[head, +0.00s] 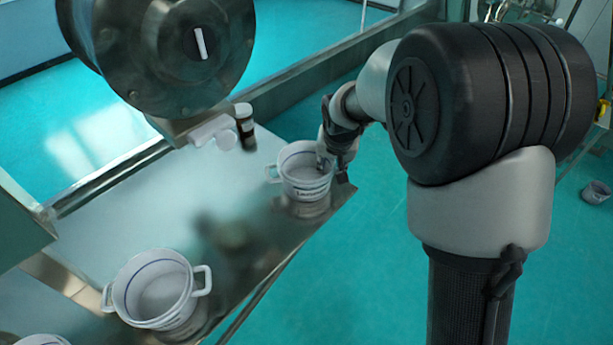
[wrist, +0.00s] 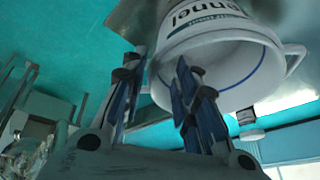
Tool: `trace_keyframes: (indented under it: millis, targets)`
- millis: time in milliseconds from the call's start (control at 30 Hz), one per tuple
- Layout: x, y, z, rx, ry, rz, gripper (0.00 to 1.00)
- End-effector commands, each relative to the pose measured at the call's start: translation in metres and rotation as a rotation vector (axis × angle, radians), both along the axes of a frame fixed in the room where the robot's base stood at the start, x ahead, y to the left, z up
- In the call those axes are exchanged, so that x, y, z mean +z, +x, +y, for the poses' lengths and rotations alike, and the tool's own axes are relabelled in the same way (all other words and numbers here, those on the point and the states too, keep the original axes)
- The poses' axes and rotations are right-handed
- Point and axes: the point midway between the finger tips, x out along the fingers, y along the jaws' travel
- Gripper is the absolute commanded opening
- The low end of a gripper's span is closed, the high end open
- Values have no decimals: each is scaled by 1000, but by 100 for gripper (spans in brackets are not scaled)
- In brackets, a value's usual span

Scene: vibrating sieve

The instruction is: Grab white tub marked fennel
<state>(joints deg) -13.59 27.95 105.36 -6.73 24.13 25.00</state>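A white tub (head: 304,172) with a blue line inside and side handles stands upright near the right end of the metal table. Its dark lettering is too small to read in the head view. In the wrist view the white tub (wrist: 222,48) shows large letters ending in "ennel", with its opening turned towards the camera. My gripper (head: 332,158) is at the tub's right rim. In the wrist view my gripper (wrist: 160,68) has its two fingers apart, with the tub's near-left edge between or just beyond them. Contact with the wall cannot be made out.
A similar white tub (head: 155,291) stands at the table's front left, and part of another white tub (head: 42,340) shows at the bottom edge. A dark-labelled bottle (head: 244,125) and a white cylinder (head: 210,130) are behind. A large metal drum (head: 165,55) overhangs the table (head: 150,205).

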Motion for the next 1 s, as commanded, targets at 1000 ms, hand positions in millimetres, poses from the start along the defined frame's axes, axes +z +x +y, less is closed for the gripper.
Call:
trace_keyframes:
  millis: [1000]
  targets:
    - [-3,2,0,-1,1,-3,0]
